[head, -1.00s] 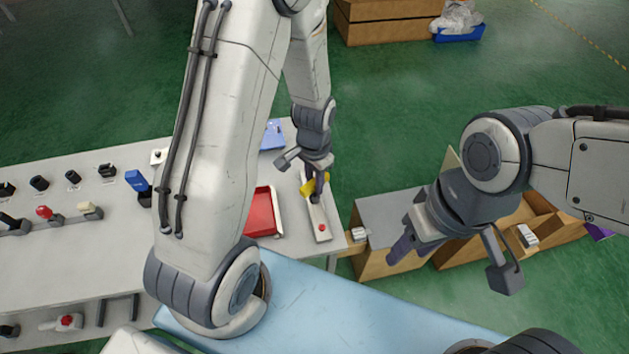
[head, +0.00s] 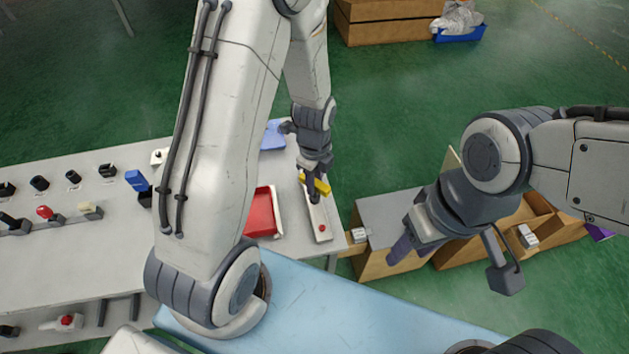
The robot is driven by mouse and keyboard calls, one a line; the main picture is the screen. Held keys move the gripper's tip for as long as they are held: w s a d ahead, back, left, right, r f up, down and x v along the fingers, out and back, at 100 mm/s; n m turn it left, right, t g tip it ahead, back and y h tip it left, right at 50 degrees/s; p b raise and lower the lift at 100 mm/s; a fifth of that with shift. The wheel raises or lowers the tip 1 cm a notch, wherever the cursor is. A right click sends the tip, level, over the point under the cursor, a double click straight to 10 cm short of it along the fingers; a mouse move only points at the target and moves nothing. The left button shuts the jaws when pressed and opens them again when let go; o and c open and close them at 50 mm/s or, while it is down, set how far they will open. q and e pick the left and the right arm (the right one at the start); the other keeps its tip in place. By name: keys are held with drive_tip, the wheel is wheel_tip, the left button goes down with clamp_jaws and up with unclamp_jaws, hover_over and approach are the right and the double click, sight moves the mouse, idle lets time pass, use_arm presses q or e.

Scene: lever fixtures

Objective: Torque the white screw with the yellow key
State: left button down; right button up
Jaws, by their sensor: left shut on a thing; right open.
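My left gripper (head: 316,186) is at the right end of the table, pointing down over a narrow pale plate (head: 321,222). It is shut on the yellow key (head: 323,186), which shows as a small yellow piece at the fingers. The plate has a red dot near its front end. I cannot make out the white screw; the gripper and key may hide it. Whether the key touches the plate or a screw is too small to tell.
A red tray (head: 263,212) lies left of the plate, and a blue tray (head: 273,135) lies behind it. Several knobs and levers stand on the grey table (head: 60,265) at the left. Wooden boxes (head: 385,268) stand just right of the table.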

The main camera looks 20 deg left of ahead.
use_arm(q)
drive_tip(key=m, duration=0.2)
drive_tip(key=shift+m, duration=0.4)
drive_tip(key=shift+r, duration=0.1)
drive_tip(key=shift+r+p, duration=0.75)
drive_tip(key=shift+p, duration=0.05)
